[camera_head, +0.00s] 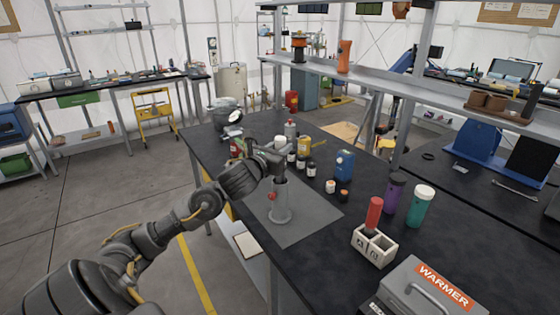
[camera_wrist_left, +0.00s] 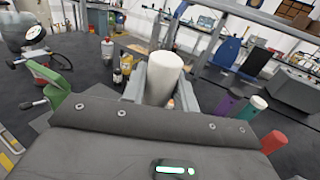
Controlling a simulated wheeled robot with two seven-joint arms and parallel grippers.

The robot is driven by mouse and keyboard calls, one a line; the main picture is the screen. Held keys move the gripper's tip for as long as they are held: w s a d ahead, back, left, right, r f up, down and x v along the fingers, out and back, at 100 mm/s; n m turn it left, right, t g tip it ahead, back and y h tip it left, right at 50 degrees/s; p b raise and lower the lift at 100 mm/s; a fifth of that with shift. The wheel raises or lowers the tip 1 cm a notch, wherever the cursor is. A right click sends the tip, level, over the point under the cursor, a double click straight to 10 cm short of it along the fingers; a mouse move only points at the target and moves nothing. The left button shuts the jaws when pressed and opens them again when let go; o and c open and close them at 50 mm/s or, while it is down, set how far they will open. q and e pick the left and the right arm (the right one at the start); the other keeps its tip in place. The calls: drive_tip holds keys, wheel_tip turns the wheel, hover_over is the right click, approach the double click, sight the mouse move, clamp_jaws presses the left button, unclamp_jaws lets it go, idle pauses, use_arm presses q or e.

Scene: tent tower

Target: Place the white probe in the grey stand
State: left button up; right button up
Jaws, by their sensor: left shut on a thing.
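The white probe (camera_wrist_left: 164,78) stands upright between the fingers of my left gripper (camera_wrist_left: 160,92) in the left wrist view. Its pale top also shows above the gripper in the head view (camera_head: 281,141). My left gripper (camera_head: 280,165) is shut on the probe directly above the grey stand (camera_head: 281,204). The stand is an upright tube on a round base with a red knob on its side. It stands on a grey mat (camera_head: 308,222). The probe's lower end is hidden, so I cannot tell whether it is inside the tube. My right gripper is not in view.
Several small bottles, including a blue container (camera_head: 344,165), stand behind the stand. A white block holder (camera_head: 374,246) with a red-handled item, purple (camera_head: 393,192) and green (camera_head: 420,205) bottles, and a grey warmer box (camera_head: 425,285) are to the right. The mat's right part is clear.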

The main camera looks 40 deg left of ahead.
use_arm(q)
wheel_tip(320, 180, down, 4)
drive_tip(key=shift+r, duration=0.15)
drive_tip(key=o, duration=1.1)
drive_tip(key=shift+c, duration=0.2)
